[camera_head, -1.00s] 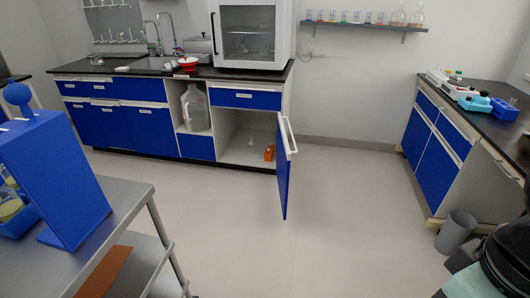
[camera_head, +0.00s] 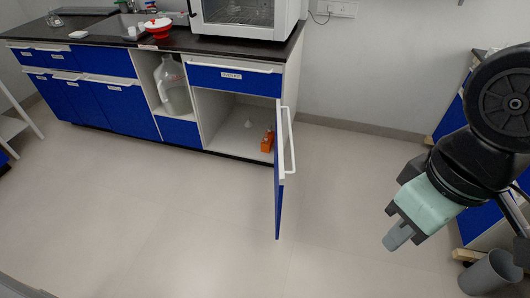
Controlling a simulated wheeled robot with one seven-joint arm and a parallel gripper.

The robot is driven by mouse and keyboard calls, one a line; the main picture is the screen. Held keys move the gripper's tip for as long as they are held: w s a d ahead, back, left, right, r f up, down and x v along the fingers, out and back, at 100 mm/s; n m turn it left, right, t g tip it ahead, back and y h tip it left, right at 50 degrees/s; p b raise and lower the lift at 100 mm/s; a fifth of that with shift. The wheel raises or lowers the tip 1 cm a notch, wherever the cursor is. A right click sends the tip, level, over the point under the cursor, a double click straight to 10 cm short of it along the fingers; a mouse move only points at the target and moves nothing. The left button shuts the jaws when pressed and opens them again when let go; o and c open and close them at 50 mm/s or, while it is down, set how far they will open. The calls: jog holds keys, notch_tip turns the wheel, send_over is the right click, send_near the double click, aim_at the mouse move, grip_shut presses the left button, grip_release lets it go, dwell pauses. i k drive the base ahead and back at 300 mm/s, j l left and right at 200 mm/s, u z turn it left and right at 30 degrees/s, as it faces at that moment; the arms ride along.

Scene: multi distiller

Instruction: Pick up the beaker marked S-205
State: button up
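I cannot make out any beaker marked S-205; no label with that text is readable. A small clear glass vessel (camera_head: 54,19) stands at the far left of the black counter, and its kind and marking are too small to tell. In the open blue-and-white cabinet (camera_head: 214,111) are an orange object (camera_head: 267,142) and a small white conical item (camera_head: 249,123). My gripper (camera_head: 397,237) hangs at the right over the floor, pointing down and left, far from the counter. Its grey fingers overlap from this angle, so their opening is hidden. I see nothing held.
The cabinet door (camera_head: 279,172) stands open into the floor space. A large plastic jug (camera_head: 173,88) sits in the open shelf beside it. A white oven (camera_head: 247,18) and a red-and-white bowl (camera_head: 158,29) are on the counter. A grey bin (camera_head: 490,272) stands at lower right. The middle floor is clear.

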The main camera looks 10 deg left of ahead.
aim_at(47, 18)
jog(key=i+l+u, duration=0.25)
jog(key=i+u, duration=0.15)
jog(key=i+l+u, duration=0.95)
jog(key=l+u, duration=0.3)
jog(key=l, duration=0.25)
jog(key=l+u, duration=0.1)
jog(key=l, duration=0.25)
jog(key=i+l, duration=0.1)
jog(key=l, duration=0.3)
jog(key=i+u, duration=0.05)
